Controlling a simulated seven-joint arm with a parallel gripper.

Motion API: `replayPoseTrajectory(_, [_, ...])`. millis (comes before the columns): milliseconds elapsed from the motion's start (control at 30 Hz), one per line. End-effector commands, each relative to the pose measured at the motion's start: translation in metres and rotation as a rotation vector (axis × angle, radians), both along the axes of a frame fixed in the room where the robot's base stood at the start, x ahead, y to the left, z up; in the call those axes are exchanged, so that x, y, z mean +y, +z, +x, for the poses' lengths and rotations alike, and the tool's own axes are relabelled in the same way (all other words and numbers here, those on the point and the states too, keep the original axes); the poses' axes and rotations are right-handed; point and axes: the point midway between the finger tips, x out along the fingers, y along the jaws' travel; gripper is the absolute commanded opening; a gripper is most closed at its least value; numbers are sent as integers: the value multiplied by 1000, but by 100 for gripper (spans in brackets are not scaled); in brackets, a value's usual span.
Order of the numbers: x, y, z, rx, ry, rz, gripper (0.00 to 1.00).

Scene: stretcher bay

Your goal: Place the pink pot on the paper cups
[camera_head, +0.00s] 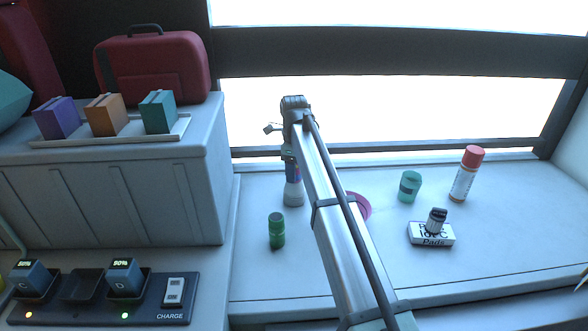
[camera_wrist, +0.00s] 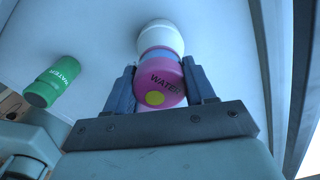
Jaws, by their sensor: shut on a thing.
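The pink pot (camera_wrist: 160,83), marked with dark lettering and a yellow dot, is between the two fingers of my gripper (camera_wrist: 157,74) in the wrist view. My gripper is shut on it. Just beyond the pot is a blue band, then a rounded white thing, which I take to be the paper cups (camera_wrist: 161,36). In the head view my gripper (camera_head: 291,163) points down over the white cups (camera_head: 293,195) at the back of the counter. The pot lines up closely with the cups; I cannot tell whether they touch.
A green bottle (camera_head: 277,231) stands close by at the front. A pink ring-shaped thing (camera_head: 363,206) is partly hidden behind my arm. A teal pot (camera_head: 410,186), a white-and-red bottle (camera_head: 466,174) and a pads box (camera_head: 431,234) are to the right. A grey case (camera_head: 110,190) bounds the left.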

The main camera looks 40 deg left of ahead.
Motion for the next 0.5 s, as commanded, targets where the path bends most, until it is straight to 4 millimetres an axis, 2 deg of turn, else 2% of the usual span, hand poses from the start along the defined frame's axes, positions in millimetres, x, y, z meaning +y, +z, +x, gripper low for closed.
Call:
replayPoseTrajectory(33, [0,-2,0,0,0,0,23])
replayPoseTrajectory(67, [0,-1,0,0,0,0,57])
replayPoseTrajectory(100, [0,-1,0,0,0,0,61])
replayPoseTrajectory(300, [0,-1,0,0,0,0,80])
replayPoseTrajectory(500, [0,-1,0,0,0,0,80])
